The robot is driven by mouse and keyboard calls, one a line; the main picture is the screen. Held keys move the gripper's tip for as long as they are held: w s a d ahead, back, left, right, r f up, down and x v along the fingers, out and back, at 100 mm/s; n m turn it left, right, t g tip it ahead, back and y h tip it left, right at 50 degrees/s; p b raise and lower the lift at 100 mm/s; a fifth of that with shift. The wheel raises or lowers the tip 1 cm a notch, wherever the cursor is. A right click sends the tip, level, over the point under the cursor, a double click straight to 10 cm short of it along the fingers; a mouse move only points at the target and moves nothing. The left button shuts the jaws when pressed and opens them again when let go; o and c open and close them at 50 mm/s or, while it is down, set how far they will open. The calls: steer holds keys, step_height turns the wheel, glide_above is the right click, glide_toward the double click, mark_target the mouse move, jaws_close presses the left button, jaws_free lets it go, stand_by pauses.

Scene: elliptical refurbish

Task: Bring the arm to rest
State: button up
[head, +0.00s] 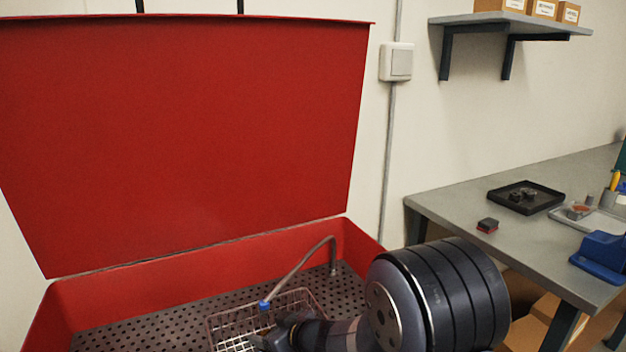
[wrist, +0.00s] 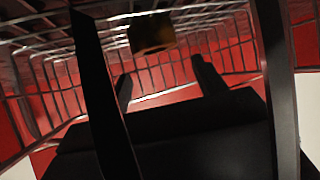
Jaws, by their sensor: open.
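My arm reaches from the right into the red parts washer (head: 190,267), whose lid stands open. My gripper (wrist: 165,82) is open in the wrist view, with dark fingers apart and wire mesh around and beyond them. In the head view its end is low, at the wire basket (head: 222,326), and partly cut off by the lower edge. A dark, yellowish-brown piece (wrist: 151,33) shows beyond the fingers against the mesh. I cannot tell what it is, or whether the fingers touch the basket.
A bent spout (head: 300,262) with a blue tip arches over the basket. On the right, a grey workbench (head: 455,203) holds a black tray (head: 525,208), a small dark red-and-black block (head: 487,225) and a blue device (head: 600,258). A shelf (head: 512,24) with boxes hangs above.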

step_height(320, 180, up, 10)
steer(key=d+p, duration=0.2)
steer(key=p, duration=0.1)
steer(key=shift+w+d+f, duration=0.2)
steer(key=shift+w+d, duration=0.05)
steer(key=shift+d, duration=0.15)
steer(key=shift+s, duration=0.1)
